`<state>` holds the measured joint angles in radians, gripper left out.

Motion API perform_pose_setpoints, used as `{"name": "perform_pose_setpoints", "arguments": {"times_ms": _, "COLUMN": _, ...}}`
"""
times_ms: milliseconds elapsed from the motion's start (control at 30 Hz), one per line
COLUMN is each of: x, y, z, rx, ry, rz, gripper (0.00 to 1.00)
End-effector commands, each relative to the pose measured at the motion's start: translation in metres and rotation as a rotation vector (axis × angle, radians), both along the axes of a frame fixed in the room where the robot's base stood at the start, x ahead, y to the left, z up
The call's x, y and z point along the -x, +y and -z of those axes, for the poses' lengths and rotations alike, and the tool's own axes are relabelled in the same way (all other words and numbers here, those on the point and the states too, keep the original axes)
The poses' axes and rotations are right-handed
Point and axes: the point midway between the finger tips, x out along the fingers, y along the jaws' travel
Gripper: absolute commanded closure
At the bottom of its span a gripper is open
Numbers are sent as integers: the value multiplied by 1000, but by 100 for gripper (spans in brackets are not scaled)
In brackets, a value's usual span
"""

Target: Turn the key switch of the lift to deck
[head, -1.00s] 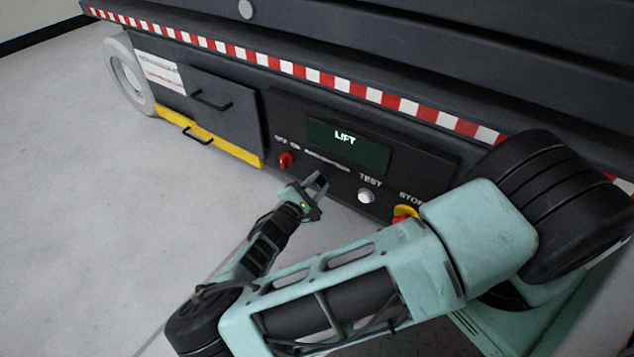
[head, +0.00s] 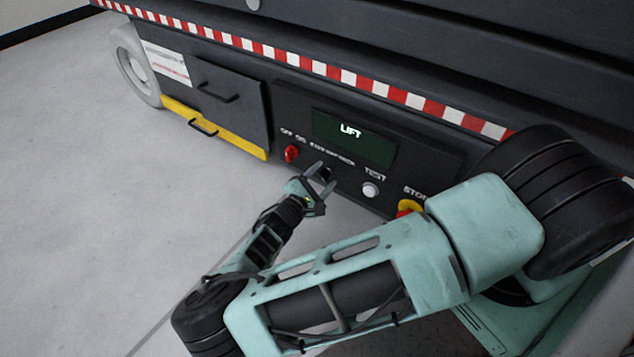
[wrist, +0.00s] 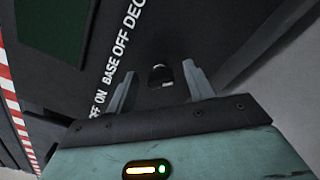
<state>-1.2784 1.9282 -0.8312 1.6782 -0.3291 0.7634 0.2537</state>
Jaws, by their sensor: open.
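The key switch (wrist: 160,74) is a small dark knob on the lift's dark control panel (head: 425,160). In the wrist view it lies between the two grey fingertips of my gripper (wrist: 159,72), beside the white lettering BASE OFF DECK. The fingers are open and stand to either side of it; I cannot tell whether they touch it or how far they reach over it. In the head view my gripper (head: 321,178) is at the panel below the lettering, and its fingers largely hide the switch. Which position the key points to cannot be made out.
A red OFF/ON switch (head: 291,153) sits left of my gripper. A white TEST button (head: 370,189) and a red STOP button (head: 405,207) on yellow are to the right. The green LIFT display (head: 352,139) is above. Free floor lies left.

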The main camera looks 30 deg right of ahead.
Motion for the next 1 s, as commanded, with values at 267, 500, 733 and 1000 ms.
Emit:
{"name": "perform_pose_setpoints", "arguments": {"times_ms": 267, "x": 12, "y": 33, "z": -3, "rx": -4, "ry": 2, "rz": -4, "gripper": 47}}
{"name": "perform_pose_setpoints", "arguments": {"times_ms": 500, "x": 34, "y": 85, "z": -3, "rx": -3, "ry": 3, "rz": -4, "gripper": 47}}
{"name": "perform_pose_setpoints", "arguments": {"times_ms": 733, "x": 53, "y": 131, "z": -2, "rx": -4, "ry": 2, "rz": -3, "gripper": 47}}
{"name": "perform_pose_setpoints", "arguments": {"times_ms": 1000, "x": 65, "y": 159, "z": 0, "rx": -1, "ry": 1, "rz": -1, "gripper": 47}}
